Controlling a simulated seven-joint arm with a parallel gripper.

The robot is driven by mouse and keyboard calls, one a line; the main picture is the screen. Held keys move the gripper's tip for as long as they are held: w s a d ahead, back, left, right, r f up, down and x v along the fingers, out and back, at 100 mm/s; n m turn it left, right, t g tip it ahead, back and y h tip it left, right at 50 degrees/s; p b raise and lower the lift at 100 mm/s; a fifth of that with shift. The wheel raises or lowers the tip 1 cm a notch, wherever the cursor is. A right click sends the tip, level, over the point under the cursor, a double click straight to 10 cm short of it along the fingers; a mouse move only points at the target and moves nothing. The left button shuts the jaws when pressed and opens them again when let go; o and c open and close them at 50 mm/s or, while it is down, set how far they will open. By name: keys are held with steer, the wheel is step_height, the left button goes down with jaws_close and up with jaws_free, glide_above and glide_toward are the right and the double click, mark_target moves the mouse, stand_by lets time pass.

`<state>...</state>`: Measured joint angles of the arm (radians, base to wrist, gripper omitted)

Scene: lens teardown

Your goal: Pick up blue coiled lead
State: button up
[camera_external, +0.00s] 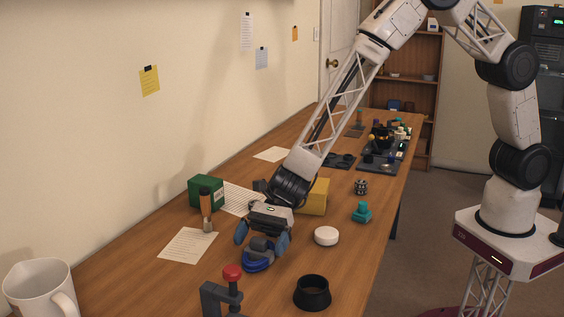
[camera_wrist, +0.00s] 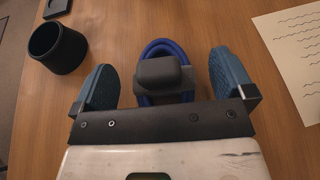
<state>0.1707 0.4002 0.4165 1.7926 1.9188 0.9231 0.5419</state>
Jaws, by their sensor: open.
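The blue coiled lead (camera_external: 256,263) lies on the wooden table in the external view, with a dark grey block-like part on top of it. In the wrist view the blue coil (camera_wrist: 158,46) shows between the fingers, partly hidden by the dark grey part (camera_wrist: 163,73). My gripper (camera_external: 262,239) is open above the lead, its blue fingers apart on either side. In the wrist view my gripper (camera_wrist: 165,75) has a finger left and a finger right of the coil, with a gap on both sides. I cannot tell the exact height of the fingertips.
A black ring (camera_external: 312,293) stands right of the lead, and a red-knobbed clamp (camera_external: 232,273) stands in front. A white disc (camera_external: 326,236), a yellow box (camera_external: 314,198), a green box (camera_external: 206,191) and a brush (camera_external: 207,211) are nearby. A white mug (camera_external: 38,290) stands front left.

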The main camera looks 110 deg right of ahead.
mark_target(262, 238)
steer(key=shift+w+a+f, duration=0.2)
steer(key=shift+w+a, duration=0.05)
steer(key=shift+w, duration=0.05)
stand_by(0.4)
steer(key=c, duration=1)
steer(key=shift+r, duration=0.1)
steer(key=shift+r, duration=0.7)
steer(key=shift+s+r, duration=0.25)
steer(key=shift+r, duration=0.3)
steer(key=shift+s+r, duration=0.2)
steer(key=shift+r, duration=0.3)
steer(key=s, duration=0.5)
steer(key=s+r, duration=0.1)
steer(key=s, duration=0.9)
steer(key=shift+s+a+r, duration=0.1)
steer(key=shift+r, duration=0.05)
